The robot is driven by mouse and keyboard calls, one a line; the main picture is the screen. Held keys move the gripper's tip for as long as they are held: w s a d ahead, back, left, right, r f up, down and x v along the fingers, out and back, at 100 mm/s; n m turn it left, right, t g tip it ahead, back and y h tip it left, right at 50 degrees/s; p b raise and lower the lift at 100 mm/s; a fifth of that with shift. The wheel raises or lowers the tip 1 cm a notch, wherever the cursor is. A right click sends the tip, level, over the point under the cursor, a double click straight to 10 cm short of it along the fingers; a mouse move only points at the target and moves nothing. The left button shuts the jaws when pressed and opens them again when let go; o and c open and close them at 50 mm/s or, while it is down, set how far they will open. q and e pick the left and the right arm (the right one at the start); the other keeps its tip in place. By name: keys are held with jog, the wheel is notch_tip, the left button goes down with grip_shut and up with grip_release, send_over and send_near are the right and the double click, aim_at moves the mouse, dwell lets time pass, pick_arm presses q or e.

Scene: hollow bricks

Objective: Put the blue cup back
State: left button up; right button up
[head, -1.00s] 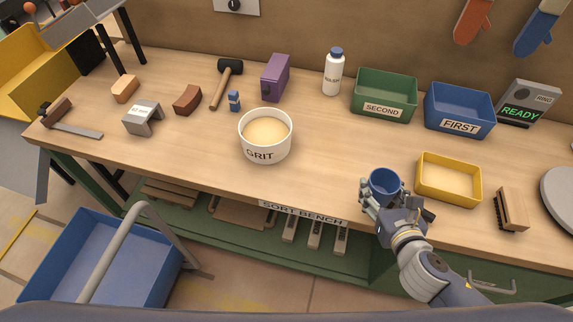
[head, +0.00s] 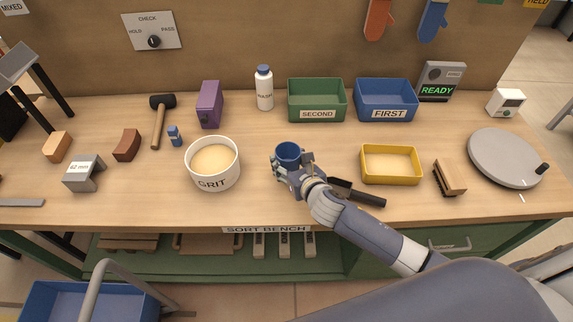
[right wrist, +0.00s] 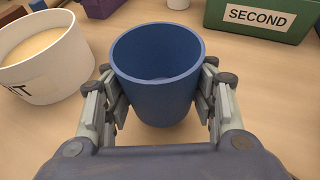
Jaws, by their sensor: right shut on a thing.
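The blue cup (head: 288,152) is upright in my right gripper (head: 290,168), right of the white GRIT tub (head: 212,178) and left of the yellow tray (head: 391,179). In the right wrist view the cup (right wrist: 158,85) stands between the two fingers of the gripper (right wrist: 160,105), which press on its sides. Its inside looks empty. The GRIT tub (right wrist: 45,75) shows at the left there, apart from the cup. I cannot tell how far the cup's base is above the bench. My left gripper is not in view.
Behind the cup stand a white wash bottle (head: 264,90), a green SECOND bin (head: 317,99) and a blue FIRST bin (head: 386,99). A black-handled tool (head: 360,194) lies beside my right wrist. A brush (head: 450,176) and a round grey plate (head: 503,158) are at the right.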

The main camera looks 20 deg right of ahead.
aim_at(287, 168)
jog(key=shift+w+a, duration=0.15)
jog(key=shift+w, duration=0.2)
jog(key=shift+f, duration=1.75)
jog(key=shift+f, duration=0.1)
jog(key=shift+f, duration=0.1)
jog(key=o, duration=1.2)
jog(key=shift+o, duration=0.2)
